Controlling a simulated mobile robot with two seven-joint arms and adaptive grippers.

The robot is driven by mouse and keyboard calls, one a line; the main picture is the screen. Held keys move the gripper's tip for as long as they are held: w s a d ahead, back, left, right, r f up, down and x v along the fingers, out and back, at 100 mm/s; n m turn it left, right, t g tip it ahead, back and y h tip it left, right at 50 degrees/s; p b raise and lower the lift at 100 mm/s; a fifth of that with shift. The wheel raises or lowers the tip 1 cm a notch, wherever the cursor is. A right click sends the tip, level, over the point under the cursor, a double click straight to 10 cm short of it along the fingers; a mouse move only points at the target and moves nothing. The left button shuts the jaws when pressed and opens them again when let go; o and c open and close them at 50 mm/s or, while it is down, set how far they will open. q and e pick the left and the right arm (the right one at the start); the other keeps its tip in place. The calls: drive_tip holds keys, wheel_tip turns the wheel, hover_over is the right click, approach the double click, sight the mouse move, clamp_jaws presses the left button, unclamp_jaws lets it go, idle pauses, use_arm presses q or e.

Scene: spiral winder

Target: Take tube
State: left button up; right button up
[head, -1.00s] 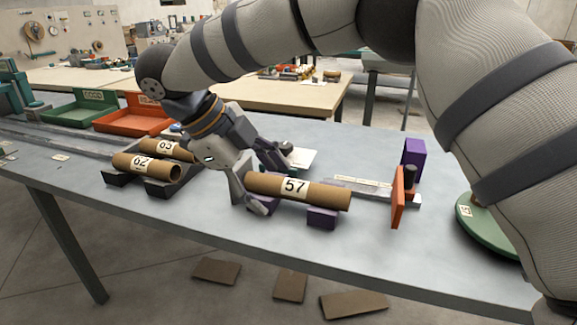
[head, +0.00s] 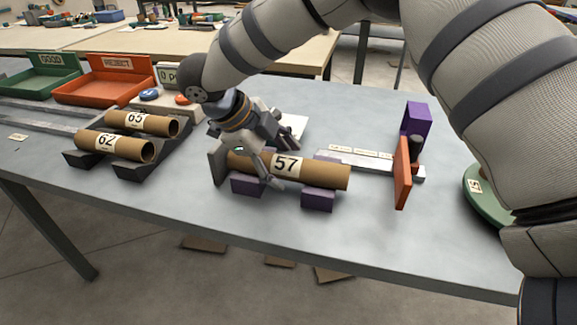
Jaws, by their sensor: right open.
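A brown cardboard tube marked 57 (head: 320,173) lies level across two purple rests (head: 318,198) on the grey table. My right gripper (head: 272,168) comes down over the tube's left part, left of the label. It is open, with one finger in front of the tube; the far finger is partly hidden. I cannot tell whether the fingers touch the tube. Two more tubes, marked 62 (head: 112,144) and 63 (head: 140,123), lie in a dark cradle (head: 165,155) to the left. My left gripper is not in view.
A green GOOD tray (head: 40,84), an orange REJECT tray (head: 105,92) and a box with buttons (head: 165,102) stand behind on the left. A measuring rail with an orange plate (head: 402,173) and purple block (head: 416,118) is right of the tube. The front table strip is clear.

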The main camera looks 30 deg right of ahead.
drive_tip(key=shift+d+f, duration=0.15)
drive_tip(key=shift+f, duration=0.15)
drive_tip(key=c, duration=1.3)
